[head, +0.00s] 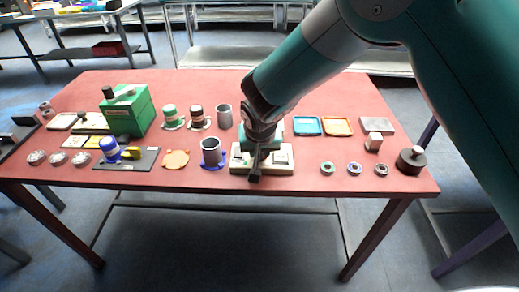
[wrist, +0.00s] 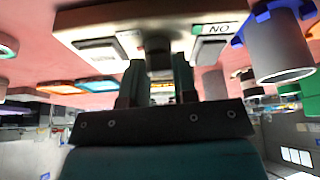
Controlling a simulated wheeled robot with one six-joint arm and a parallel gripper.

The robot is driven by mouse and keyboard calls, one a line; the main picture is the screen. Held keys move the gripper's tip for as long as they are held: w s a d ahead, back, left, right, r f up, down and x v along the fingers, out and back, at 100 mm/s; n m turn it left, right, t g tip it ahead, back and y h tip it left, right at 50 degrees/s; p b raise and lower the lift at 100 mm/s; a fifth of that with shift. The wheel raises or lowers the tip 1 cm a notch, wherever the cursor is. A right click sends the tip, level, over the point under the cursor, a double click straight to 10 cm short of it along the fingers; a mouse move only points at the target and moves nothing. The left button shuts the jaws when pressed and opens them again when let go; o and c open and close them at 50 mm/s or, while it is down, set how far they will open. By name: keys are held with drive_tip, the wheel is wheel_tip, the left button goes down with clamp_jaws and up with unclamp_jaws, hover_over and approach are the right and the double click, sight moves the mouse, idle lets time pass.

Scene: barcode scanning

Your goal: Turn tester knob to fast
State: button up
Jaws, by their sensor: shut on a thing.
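The tester (head: 240,162) is a beige box at the table's front middle, with pale blocks on its top. In the wrist view its beige panel (wrist: 185,17) fills the top, with a "NO" label (wrist: 218,28) beside one pale block (wrist: 210,48). My gripper (head: 258,160) is over the tester's middle. In the wrist view my gripper (wrist: 158,72) has its two fingers on either side of the dark knob (wrist: 158,45) and is shut on it. The fingers hide much of the knob, and its pointing direction cannot be told. No "fast" marking is readable.
A grey cylinder on a blue base (head: 211,152) stands close left of the tester. Small rings (head: 327,168) lie to the right, and blue and orange trays (head: 307,126) lie behind. A green box (head: 126,112) stands at the left. The red table (head: 320,190) has bare room right of the tester.

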drive_tip(key=shift+w+m, duration=0.1)
drive_tip(key=shift+m, duration=0.4)
drive_tip(key=shift+h, duration=0.3)
drive_tip(key=o, duration=0.9)
drive_tip(key=shift+r, duration=0.1)
drive_tip(key=b+v, duration=0.1)
drive_tip(key=v, duration=1.6)
drive_tip(key=shift+r, duration=0.2)
